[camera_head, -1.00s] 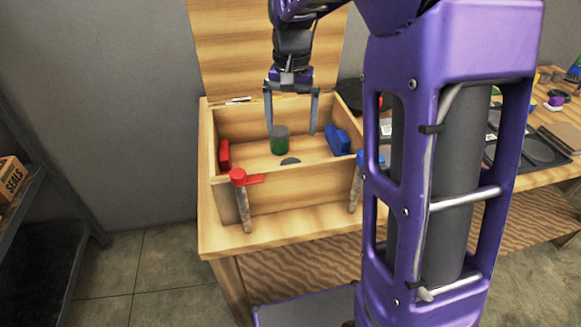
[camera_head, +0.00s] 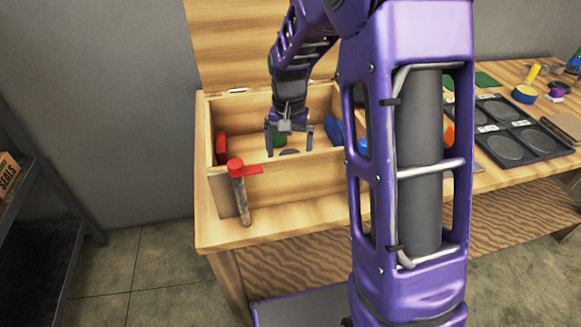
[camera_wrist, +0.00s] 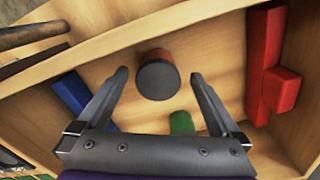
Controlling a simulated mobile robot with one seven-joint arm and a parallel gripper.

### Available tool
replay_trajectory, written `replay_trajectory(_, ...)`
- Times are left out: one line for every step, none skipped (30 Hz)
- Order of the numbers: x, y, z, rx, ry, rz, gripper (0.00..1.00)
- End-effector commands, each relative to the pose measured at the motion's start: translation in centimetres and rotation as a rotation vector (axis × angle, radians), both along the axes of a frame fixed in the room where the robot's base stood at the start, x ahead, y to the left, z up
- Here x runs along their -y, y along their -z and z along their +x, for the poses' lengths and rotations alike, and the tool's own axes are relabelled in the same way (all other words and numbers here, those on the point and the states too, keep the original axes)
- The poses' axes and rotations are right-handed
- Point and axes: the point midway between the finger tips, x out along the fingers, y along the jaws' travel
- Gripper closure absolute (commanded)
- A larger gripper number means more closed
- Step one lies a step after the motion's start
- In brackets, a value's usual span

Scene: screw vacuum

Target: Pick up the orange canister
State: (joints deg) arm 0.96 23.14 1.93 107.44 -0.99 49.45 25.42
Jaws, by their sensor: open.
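The orange canister (camera_wrist: 158,76) stands in the wooden box, its dark round top facing the wrist camera and a strip of orange side showing. In the head view only its dark top (camera_head: 289,153) shows, behind the box's front wall. My gripper (camera_head: 289,151) is lowered into the box, open and empty. In the wrist view the fingers of my gripper (camera_wrist: 159,76) appear on either side of the canister's top. I cannot tell how far above it the tips are.
A green object (camera_wrist: 182,122) stands close by in the box. Red blocks (camera_wrist: 264,75) and a blue block (camera_wrist: 70,92) lie along opposite walls. A red-headed hammer (camera_head: 238,185) hangs at the front wall. A dark tray (camera_head: 520,130) lies on the bench at right.

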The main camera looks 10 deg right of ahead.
Motion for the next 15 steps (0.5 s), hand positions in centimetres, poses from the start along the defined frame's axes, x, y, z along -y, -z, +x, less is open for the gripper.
replay_trajectory(0.1, 0.5, 0.1, -0.002, 0.0, 0.0, 0.0)
replay_trajectory(0.2, 0.8, 0.1, -0.002, 0.0, 0.0, 0.0)
replay_trajectory(0.2, 1.3, 0.3, -0.002, 0.0, 0.0, 0.0)
replay_trajectory(0.3, 1.7, 0.4, -0.002, 0.0, 0.0, 0.0)
replay_trajectory(0.4, 2.2, 0.5, -0.002, 0.001, 0.0, 0.0)
replay_trajectory(0.5, 2.9, 0.6, -0.004, 0.001, -0.001, 0.0)
replay_trajectory(0.6, 3.3, 0.8, -0.002, 0.001, 0.0, 0.0)
replay_trajectory(0.6, 3.8, 0.7, -0.002, 0.0, 0.0, 0.0)
replay_trajectory(0.6, 4.3, 0.7, -0.004, 0.0, -0.001, 0.0)
replay_trajectory(0.6, 4.6, 0.7, -0.002, 0.0, 0.0, 0.0)
replay_trajectory(0.6, 4.8, 0.7, -0.001, 0.0, -0.001, 0.0)
replay_trajectory(0.6, 5.0, 0.7, 0.0, 0.0, 0.0, 0.0)
replay_trajectory(0.6, 5.0, 0.8, 0.001, 0.0, 0.0, 0.0)
replay_trajectory(0.6, 5.0, 0.8, 0.001, 0.0, 0.0, 0.0)
replay_trajectory(0.5, 4.9, 0.8, 0.001, 0.0, 0.0, 0.0)
